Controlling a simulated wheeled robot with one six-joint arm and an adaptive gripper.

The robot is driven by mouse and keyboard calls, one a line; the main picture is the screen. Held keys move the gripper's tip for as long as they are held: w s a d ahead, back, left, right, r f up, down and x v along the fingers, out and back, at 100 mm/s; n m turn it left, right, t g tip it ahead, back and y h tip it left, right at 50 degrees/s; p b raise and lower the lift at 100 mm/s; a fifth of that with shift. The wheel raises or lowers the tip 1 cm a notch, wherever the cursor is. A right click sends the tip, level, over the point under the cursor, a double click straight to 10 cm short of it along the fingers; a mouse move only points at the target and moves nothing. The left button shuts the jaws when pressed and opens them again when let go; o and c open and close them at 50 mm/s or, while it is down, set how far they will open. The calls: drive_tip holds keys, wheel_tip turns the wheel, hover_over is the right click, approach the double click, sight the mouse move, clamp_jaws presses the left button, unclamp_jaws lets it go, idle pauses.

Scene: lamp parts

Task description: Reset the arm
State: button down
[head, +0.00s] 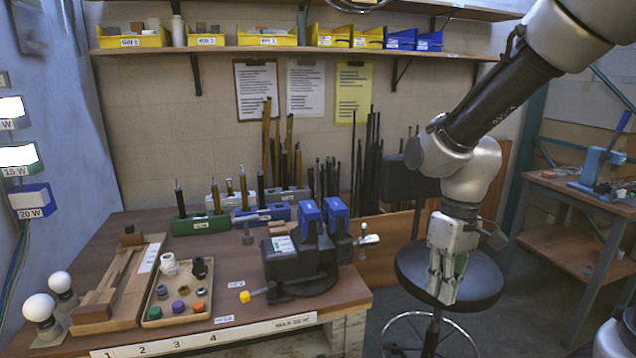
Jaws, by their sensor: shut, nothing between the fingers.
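My gripper (443,290) hangs at the end of my arm at the right, pointing down. It is shut and empty. In the picture it lies in front of the round black stool seat (484,284), right of the workbench (348,292); I cannot tell its height above the seat. My arm reaches down from the top right corner and bends above the stool. No part is in contact with the gripper.
A black vise (295,262) with blue jaws stands at the bench's right end, its handle (369,240) sticking out toward my arm. A tray (151,311) of small parts, two white bulbs (39,308) and rod holders (200,223) occupy the bench. A second table (584,203) stands right.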

drive_tip(key=s+d+r+m+t+h, duration=0.1)
drive_tip(key=s+d+r+m+t, duration=0.4)
drive_tip(key=d+r, duration=0.8)
drive_tip(key=shift+s+d+m+t, duration=0.3)
drive_tip(key=shift+s+t, duration=0.2)
drive_tip(key=shift+s, duration=0.65)
